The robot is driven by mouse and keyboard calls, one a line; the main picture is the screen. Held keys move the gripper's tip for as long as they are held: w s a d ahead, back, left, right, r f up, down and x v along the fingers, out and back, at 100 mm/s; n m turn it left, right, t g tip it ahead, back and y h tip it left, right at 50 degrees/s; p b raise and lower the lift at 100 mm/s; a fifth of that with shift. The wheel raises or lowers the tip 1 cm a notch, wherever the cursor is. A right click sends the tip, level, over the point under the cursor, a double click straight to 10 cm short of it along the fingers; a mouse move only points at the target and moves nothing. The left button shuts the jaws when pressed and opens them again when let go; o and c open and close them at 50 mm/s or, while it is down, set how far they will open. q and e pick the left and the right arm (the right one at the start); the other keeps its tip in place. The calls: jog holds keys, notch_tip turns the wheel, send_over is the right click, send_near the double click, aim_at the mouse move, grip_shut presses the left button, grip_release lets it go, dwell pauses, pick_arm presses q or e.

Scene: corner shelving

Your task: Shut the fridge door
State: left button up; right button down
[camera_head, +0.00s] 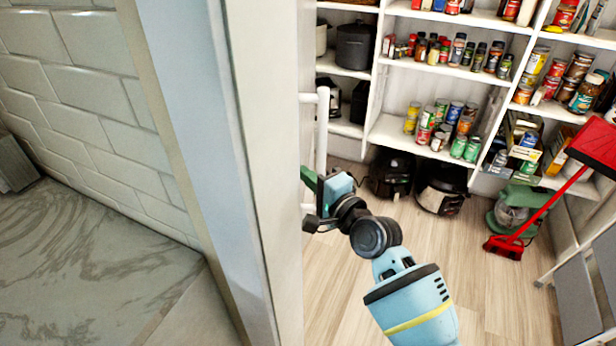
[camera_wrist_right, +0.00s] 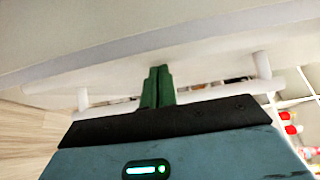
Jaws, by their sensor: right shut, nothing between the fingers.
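The white fridge door (camera_head: 265,120) stands tall in the middle of the head view, seen at a steep angle. Its white bar handle (camera_head: 322,135) runs vertically along the right side. My right gripper (camera_head: 312,190) is at the lower part of the handle, close to the door face. In the right wrist view its green fingers (camera_wrist_right: 157,88) are together and empty. They cross the handle bar (camera_wrist_right: 210,95) between its two mounts, with the tips at the door face (camera_wrist_right: 130,55); contact is unclear. How far the door stands open is not clear. My left gripper is not in view.
White shelves (camera_head: 440,75) with jars, cans and pots stand behind on the right. Dark cookers (camera_head: 440,185), a green appliance (camera_head: 515,210) and a red broom (camera_head: 503,247) stand on the floor. Wood floor (camera_head: 500,290) is clear nearby. A marble counter (camera_head: 90,270) lies left.

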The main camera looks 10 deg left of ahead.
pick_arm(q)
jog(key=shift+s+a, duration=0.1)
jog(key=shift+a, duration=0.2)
pick_arm(e)
jog(key=shift+a, duration=0.3)
